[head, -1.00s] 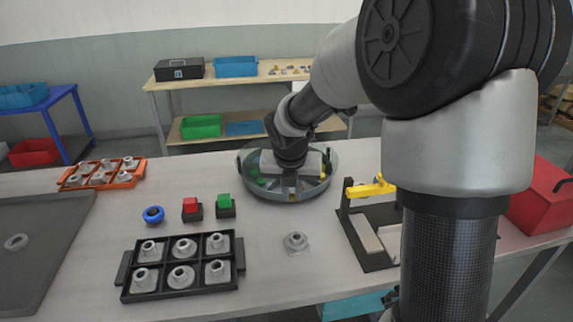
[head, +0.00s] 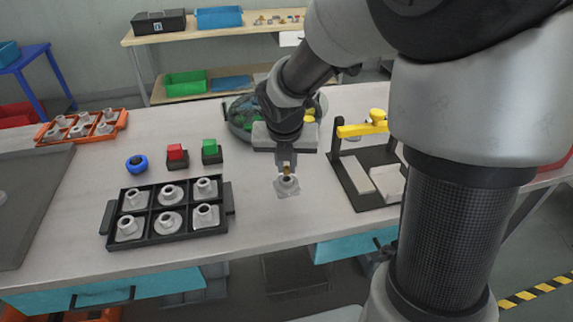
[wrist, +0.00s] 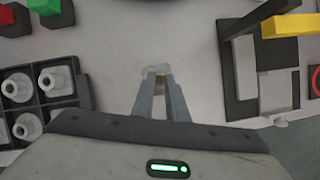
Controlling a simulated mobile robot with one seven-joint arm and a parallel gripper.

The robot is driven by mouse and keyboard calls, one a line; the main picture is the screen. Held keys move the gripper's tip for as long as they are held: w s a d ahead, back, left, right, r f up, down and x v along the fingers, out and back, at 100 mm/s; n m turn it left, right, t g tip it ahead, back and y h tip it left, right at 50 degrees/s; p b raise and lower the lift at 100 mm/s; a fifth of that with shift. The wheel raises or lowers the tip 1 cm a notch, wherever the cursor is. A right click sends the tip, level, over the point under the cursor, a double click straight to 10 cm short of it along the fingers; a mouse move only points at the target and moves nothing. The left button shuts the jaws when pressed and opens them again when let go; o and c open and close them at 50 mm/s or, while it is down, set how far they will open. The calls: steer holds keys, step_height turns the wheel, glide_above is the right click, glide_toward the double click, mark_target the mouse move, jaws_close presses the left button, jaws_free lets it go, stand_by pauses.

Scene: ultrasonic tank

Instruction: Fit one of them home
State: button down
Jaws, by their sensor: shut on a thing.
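My gripper (head: 287,168) is shut on a small brass-coloured piece (head: 287,170), which shows only in part between the fingertips. It is right over a grey flanged part (head: 288,188) with a raised collar, standing alone on the table. I cannot tell whether the piece touches the collar or is just above it. In the wrist view, the fingers (wrist: 160,78) hide most of the piece and the flanged part.
A black tray (head: 107,217) holds several similar grey flanged parts at left. An orange tray (head: 40,139) holds more. A black fixture with a yellow lever (head: 362,129) stands close at right.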

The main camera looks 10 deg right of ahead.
steer(key=shift+f+b, duration=0.45)
steer(key=shift+f, duration=0.2)
steer(key=shift+f, duration=0.35)
steer(key=shift+f, duration=0.15)
stand_by(1.6)
steer(key=c, duration=1.7)
jaws_free()
steer(key=shift+s, duration=0.1)
steer(key=shift+o, duration=0.2)
steer(key=p+v, duration=0.5)
steer(key=v, duration=1.2)
steer(key=shift+r+p, duration=0.3)
steer(key=shift+p, duration=0.1)
steer(key=shift+a, duration=0.15)
